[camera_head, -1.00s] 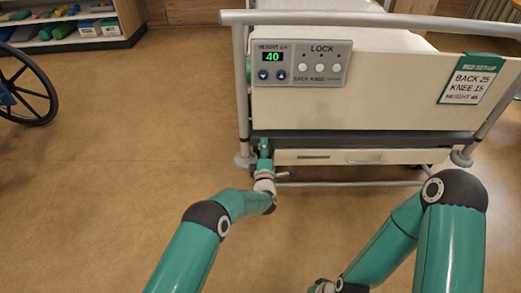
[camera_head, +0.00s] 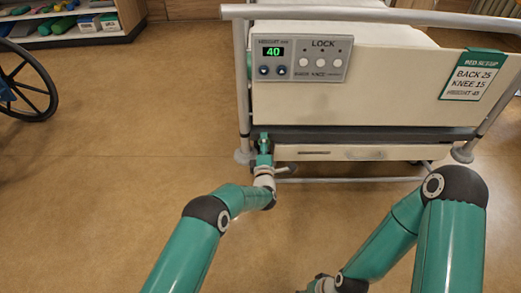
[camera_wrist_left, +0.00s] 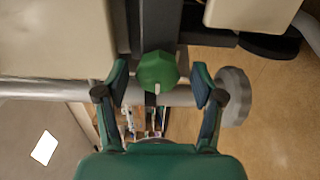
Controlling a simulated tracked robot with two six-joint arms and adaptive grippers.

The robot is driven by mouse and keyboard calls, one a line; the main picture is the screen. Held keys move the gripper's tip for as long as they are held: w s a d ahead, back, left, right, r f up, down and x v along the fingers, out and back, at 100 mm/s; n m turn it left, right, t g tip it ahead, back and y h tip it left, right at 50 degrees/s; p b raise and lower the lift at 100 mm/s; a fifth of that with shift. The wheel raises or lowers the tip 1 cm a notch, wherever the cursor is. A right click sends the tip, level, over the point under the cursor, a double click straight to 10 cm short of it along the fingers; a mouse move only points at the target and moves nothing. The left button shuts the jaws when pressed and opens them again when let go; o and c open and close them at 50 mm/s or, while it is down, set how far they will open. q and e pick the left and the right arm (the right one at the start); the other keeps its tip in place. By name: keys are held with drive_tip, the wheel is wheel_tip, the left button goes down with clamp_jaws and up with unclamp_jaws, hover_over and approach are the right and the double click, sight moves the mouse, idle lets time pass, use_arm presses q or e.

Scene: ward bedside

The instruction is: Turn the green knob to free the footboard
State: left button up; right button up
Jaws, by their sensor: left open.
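The green knob (camera_wrist_left: 158,70) shows in the left wrist view as a faceted round knob with a pale mark on its lower edge. It sits on a dark grey bar at the bed's end. My left gripper (camera_wrist_left: 160,87) is open, with one finger on each side of the knob and a gap showing on both sides. In the head view my left gripper (camera_head: 264,147) is small, at the lower left corner of the footboard (camera_head: 390,105), and I cannot tell the knob apart there. The footboard is upright between the rails.
A control panel (camera_head: 301,59) on the footboard reads 40. A bed setup card (camera_head: 473,75) hangs at its right. A drawer (camera_head: 345,153) is below. A wheelchair wheel (camera_head: 25,85) and a shelf (camera_head: 70,28) stand at the left. The floor at left is clear.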

use_arm(q)
drive_tip(key=s, duration=1.2)
idle(0.3)
drive_tip(key=w+a+r+n+y+p, duration=0.2)
drive_tip(key=a+r+y+p, duration=0.15)
drive_tip(key=a, duration=0.85)
drive_tip(key=s+a+f+m+g+h+p, duration=0.2)
drive_tip(key=s+a+f+g+p, duration=0.1)
drive_tip(key=s+a+g, duration=0.4)
drive_tip(key=s+d+f+m+g+h, duration=0.25)
drive_tip(key=s+m, duration=0.25)
drive_tip(key=s, duration=0.5)
drive_tip(key=s+d+f+m+g+h, duration=0.15)
drive_tip(key=s+m+g, duration=0.3)
drive_tip(key=s, duration=0.55)
drive_tip(key=s+d+f+m+g+h, duration=0.1)
drive_tip(key=s+f+m+g, duration=0.2)
drive_tip(key=s+m, duration=0.5)
wheel_tip(320, 180, up, 38)
drive_tip(key=s+n+p, duration=0.1)
drive_tip(key=s+p, duration=0.1)
drive_tip(key=p, duration=3.7)
drive_tip(key=shift+d, duration=0.25)
